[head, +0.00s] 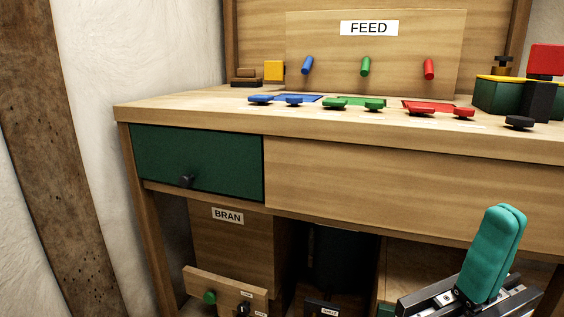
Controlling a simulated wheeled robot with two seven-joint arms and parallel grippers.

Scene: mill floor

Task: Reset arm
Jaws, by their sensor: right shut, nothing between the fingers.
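My right gripper (494,252) is at the lower right of the head view, in front of the workbench (375,185). Its teal fingers are pressed together and point up, with nothing between them. It is below the bench top and apart from the things on it. My left gripper is not in view.
The bench top bears blue (293,99), green (373,104) and red (463,112) knobs by coloured plates. A FEED panel (400,60) with pegs stands behind. A green drawer (200,160) is shut. Below are a BRAN box (225,250) and a wooden panel with knobs (225,293).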

